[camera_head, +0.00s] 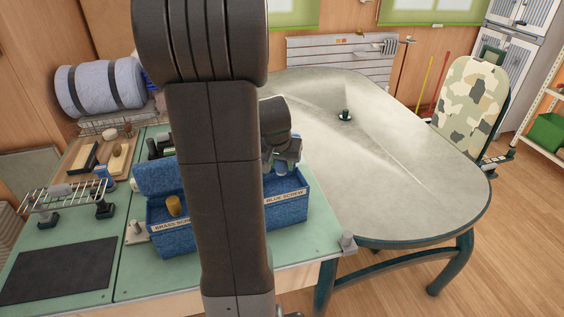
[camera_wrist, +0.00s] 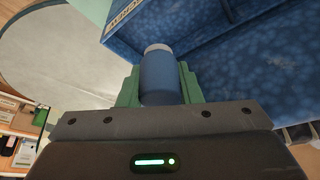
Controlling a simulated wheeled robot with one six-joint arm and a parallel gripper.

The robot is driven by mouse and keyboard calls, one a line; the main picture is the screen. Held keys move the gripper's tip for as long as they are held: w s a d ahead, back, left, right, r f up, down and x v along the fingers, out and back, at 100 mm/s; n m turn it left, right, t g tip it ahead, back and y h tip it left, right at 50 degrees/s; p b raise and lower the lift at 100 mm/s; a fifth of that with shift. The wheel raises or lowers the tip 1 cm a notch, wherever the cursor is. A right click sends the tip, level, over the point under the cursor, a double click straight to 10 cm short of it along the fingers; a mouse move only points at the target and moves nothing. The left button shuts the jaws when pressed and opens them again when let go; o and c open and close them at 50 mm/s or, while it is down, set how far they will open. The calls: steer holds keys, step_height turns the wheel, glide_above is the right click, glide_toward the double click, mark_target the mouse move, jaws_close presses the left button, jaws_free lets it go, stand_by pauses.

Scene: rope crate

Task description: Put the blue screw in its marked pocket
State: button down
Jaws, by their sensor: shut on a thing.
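The blue screw (camera_wrist: 160,80) is a blue cylinder with a pale end, held between the green fingers of my gripper (camera_wrist: 159,92). In the head view my gripper (camera_head: 283,160) is partly behind my arm, with the blue screw (camera_head: 281,169) below it. It is over the right part of the blue crate (camera_head: 288,219), by the pocket labelled BLUE SCREW. The crate wall (camera_wrist: 230,50) is close beside the screw in the wrist view. I cannot tell whether the screw's end is inside the pocket. My arm hides the crate's middle.
A brass screw (camera_head: 174,206) stands at the crate's left part, by its own label. A wire rack (camera_head: 62,197), a dark mat (camera_head: 60,270) and a wooden tray (camera_head: 104,158) are on the green bench left. A grey table (camera_head: 400,170) at right is mostly clear.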

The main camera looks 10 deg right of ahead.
mark_target(283, 188)
steer(key=shift+f+b, duration=2.75)
steer(key=shift+f, duration=0.7)
steer(key=shift+f+b, duration=0.5)
steer(key=c, duration=0.9)
jaws_free()
steer(key=shift+c, duration=0.2)
steer(key=shift+r, duration=0.1)
steer(key=v, duration=1.3)
steer(key=shift+s+r, duration=0.25)
steer(key=shift+r, duration=0.05)
steer(key=shift+a, duration=0.15)
